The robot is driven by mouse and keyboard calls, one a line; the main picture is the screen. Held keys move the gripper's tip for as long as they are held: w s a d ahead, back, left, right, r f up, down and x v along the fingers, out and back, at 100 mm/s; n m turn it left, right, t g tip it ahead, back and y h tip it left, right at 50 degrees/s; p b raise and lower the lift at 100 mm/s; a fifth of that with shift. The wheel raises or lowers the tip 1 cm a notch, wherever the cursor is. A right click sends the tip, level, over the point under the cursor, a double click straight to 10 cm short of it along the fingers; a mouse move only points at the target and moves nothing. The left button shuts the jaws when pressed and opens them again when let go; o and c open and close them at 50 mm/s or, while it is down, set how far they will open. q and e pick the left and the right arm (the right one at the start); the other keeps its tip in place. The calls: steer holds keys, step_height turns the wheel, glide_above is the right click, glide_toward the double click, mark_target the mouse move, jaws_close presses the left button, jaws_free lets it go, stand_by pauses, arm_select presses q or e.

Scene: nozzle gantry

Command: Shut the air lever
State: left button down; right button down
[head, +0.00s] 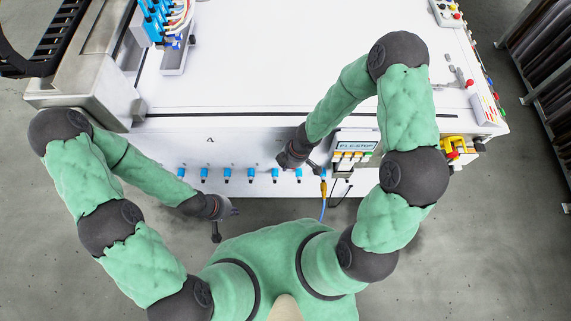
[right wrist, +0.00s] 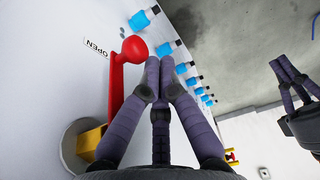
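The air lever (right wrist: 118,85) is a red handle with a round red ball knob (right wrist: 134,48) in the right wrist view. It rises from a brass-yellow fitting (right wrist: 90,143) in a round recess of the white panel. A label reading OPEN (right wrist: 97,47) is beside the knob. My right gripper (right wrist: 160,62) has its fingertips together, empty, just beside the knob; whether they touch it I cannot tell. In the head view my right gripper (head: 317,167) is at the panel front and the lever is hidden. My left gripper (head: 217,236) hangs empty before the panel, its fingertips close together in the right wrist view (right wrist: 280,62).
Several blue fittings (head: 227,175) line the front panel (head: 165,150). A labelled box with yellow connectors (head: 354,146) and hanging cables (head: 324,200) are just right of my right gripper. A yellow emergency-stop box (head: 455,148) is farther right. Floor (head: 480,250) in front is clear.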

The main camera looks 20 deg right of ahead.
steer(key=shift+d+f+h+b, duration=0.15)
steer(key=shift+d+h+b, duration=0.15)
steer(key=shift+h, duration=0.3)
steer(key=h, duration=0.1)
steer(key=d+g+h+b, duration=0.1)
steer(key=shift+s+f+h, duration=0.2)
steer(key=shift+h, duration=0.2)
steer(key=shift+s+d+g+h+b, duration=0.1)
steer(key=shift+d+g+h+b, duration=0.2)
steer(key=shift+h, duration=0.3)
steer(key=shift+s+d+g+h+b, duration=0.1)
steer(key=shift+d+h+b, duration=0.1)
steer(key=shift+h+b, duration=0.3)
steer(key=shift+s+d+r+g+h+b, duration=0.15)
steer(key=shift+d+r+g+h, duration=0.35)
steer(key=shift+h, duration=0.85)
steer(key=shift+s+d+r+g+h+b, duration=0.15)
steer(key=shift+s+d+r+g+h, duration=0.15)
steer(key=shift+d+h, duration=0.75)
steer(key=shift+s+d+r+g+h+b, duration=0.15)
steer(key=shift+d+r+g+h, duration=0.25)
steer(key=shift+h, duration=1.2)
steer(key=shift+r, duration=0.15)
steer(key=shift+w, duration=0.1)
steer(key=v, duration=1.2)
